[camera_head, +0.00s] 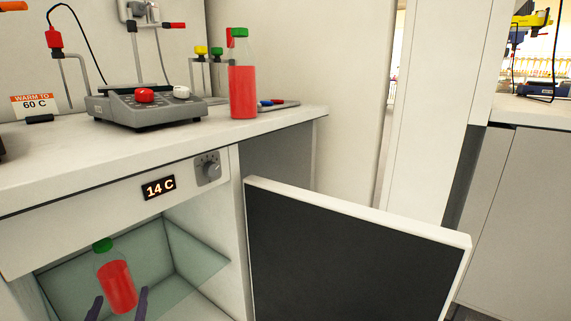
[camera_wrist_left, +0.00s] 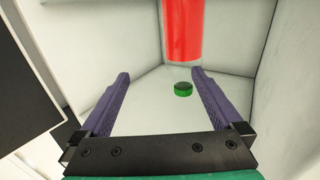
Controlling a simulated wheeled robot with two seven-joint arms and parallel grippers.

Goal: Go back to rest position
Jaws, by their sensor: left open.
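A bottle of red juice with a green cap (camera_head: 116,287) stands inside the open cooler (camera_head: 190,255), on or behind a glass shelf. My left gripper (camera_head: 118,306) shows two purple fingers at the bottom edge of the head view. In the wrist view the left gripper (camera_wrist_left: 160,74) is open, with its fingers apart and nothing clamped between them. The bottle is beyond the fingertips. My right gripper is not in view.
The open dark-faced cooler door (camera_head: 350,255) stands right of the opening. A second red bottle (camera_head: 242,88) stands on the counter (camera_head: 270,122) near a hotplate device (camera_head: 145,105). The cooler display (camera_head: 158,187) reads 14 C. A sign (camera_head: 35,105) reads WARM TO 60 C.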

